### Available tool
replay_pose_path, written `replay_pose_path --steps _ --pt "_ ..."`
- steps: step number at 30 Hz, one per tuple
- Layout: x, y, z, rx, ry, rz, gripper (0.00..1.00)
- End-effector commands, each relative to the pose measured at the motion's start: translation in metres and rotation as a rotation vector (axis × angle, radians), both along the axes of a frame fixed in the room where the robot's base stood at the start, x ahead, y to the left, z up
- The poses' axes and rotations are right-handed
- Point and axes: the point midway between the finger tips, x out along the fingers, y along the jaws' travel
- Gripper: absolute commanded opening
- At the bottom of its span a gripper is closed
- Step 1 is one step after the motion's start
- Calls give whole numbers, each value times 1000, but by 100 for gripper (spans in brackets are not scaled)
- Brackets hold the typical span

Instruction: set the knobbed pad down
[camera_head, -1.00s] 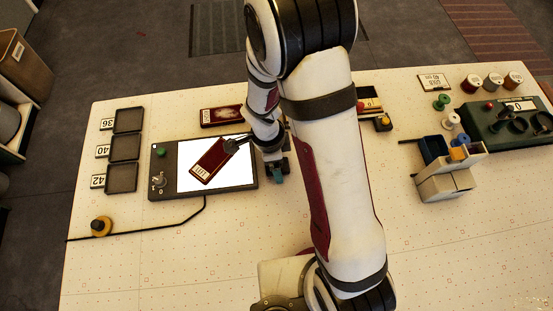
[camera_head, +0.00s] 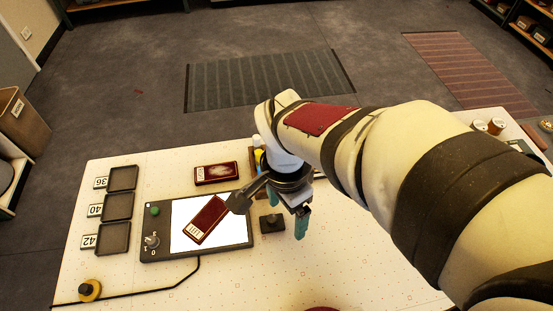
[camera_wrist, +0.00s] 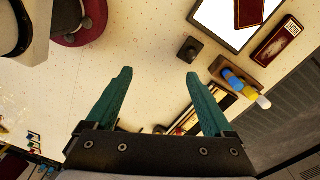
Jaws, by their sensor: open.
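The knobbed pad (camera_head: 272,222), a small dark square block with a round knob on top, sits on the white table just right of the lit panel. It also shows in the wrist view (camera_wrist: 190,50), beyond the fingertips and toward the lit panel. My gripper (camera_head: 301,226) is to the right of the pad in the head view, its teal fingers pointing down. In the wrist view my gripper (camera_wrist: 158,76) has its fingers wide apart with nothing between them. The pad is apart from both fingers.
The lit panel (camera_head: 238,238) carries a dark red card box (camera_head: 208,219). Another red box (camera_head: 216,172) lies behind it. Numbered trays (camera_head: 116,207) stand at left, and a yellow knob (camera_head: 90,290) at front left. Bare table lies in front of the panel.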

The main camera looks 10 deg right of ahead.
Motion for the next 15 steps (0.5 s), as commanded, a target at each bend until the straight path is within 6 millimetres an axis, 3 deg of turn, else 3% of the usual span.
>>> replay_pose_path --steps 3,6,9,15 --pt "-55 -8 25 103 -12 315 86" --pt "-86 -5 32 169 -38 529 86" --pt "-99 -2 33 197 -57 636 86" --pt "-101 -1 33 201 -57 657 86"
